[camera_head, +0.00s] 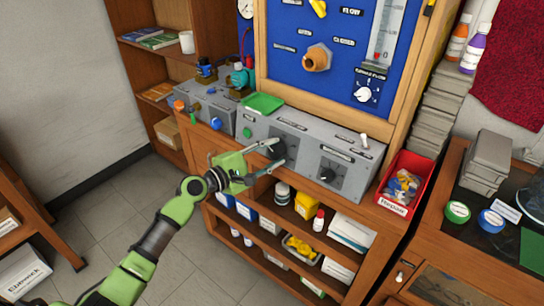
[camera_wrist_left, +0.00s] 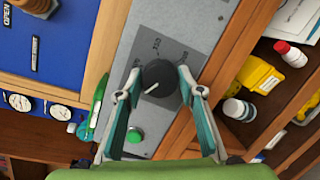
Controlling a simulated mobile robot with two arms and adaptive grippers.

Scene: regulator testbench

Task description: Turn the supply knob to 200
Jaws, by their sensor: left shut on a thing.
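The supply knob (camera_wrist_left: 160,84) is a round black knob with a white pointer line, on a dark dial plate (camera_wrist_left: 150,55) on the grey control box (camera_head: 225,108). In the left wrist view its pointer aims to the lower left; the dial numbers are too blurred to read surely. My left gripper (camera_head: 277,153) reaches the front of the box from the left. In the wrist view its two fingers (camera_wrist_left: 160,88) sit on either side of the knob, shut on it. In the head view the fingers partly hide the knob. My right gripper is not in view.
A second black knob (camera_head: 327,175) sits to the right on the same box. A green button (camera_wrist_left: 135,134) is close to the fingers in the wrist view. A green tray (camera_head: 263,103) lies on top of the box. A red bin (camera_head: 405,180) stands at the right.

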